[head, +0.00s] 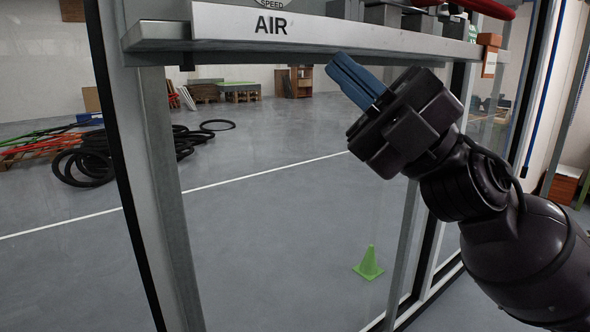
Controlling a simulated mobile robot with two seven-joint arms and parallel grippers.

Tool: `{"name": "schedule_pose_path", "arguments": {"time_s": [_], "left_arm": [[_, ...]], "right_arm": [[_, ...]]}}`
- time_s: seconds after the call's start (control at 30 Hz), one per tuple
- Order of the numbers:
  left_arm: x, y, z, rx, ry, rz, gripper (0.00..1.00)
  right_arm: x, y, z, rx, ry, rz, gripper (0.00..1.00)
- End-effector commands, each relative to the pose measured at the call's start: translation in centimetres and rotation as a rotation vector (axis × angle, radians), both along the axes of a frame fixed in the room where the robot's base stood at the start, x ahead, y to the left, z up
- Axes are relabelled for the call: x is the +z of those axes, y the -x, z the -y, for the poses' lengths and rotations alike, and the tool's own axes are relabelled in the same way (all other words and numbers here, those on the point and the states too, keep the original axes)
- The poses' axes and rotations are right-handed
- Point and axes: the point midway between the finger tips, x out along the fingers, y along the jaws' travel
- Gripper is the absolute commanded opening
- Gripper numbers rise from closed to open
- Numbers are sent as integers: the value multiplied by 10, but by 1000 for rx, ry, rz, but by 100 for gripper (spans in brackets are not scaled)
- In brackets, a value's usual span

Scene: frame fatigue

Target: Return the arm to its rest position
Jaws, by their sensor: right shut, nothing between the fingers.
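My right gripper (352,80) shows at the centre right, at the end of my dark right arm, which comes in from the right edge. Its blue fingers are shut together with nothing between them and point up and to the left. The fingertips are just below the front edge of the grey shelf (160,38) in the picture, and I cannot tell whether they touch it. My left gripper is not in view.
The shelf carries a white plate marked AIR (230,24) and grey parts. Metal posts (165,200) support it. Beyond are a green cone (368,263), black hoses (90,160) and pallets (205,92). The grey floor between is mostly clear.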

Motion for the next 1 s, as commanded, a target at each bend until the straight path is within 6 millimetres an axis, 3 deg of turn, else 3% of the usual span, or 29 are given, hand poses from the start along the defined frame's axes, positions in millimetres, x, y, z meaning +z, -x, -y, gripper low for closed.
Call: {"name": "schedule_pose_path", "arguments": {"time_s": [0.27, 0.4, 0.57, 0.77, 0.87, 1.0], "left_arm": [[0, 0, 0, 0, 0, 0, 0], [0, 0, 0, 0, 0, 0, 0], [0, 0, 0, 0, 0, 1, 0], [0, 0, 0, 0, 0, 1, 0], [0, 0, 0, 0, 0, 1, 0], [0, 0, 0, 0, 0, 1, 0]], "right_arm": [[-74, -58, 56, -207, -265, -416, 0], [-126, -78, 87, -337, -364, -632, 0], [-196, -89, 122, -497, -450, -887, 0], [-294, -78, 164, -708, -516, -1218, 0], [-344, -61, 182, -812, -531, -1390, 0], [-411, -24, 202, -953, -530, -1633, 0]]}}
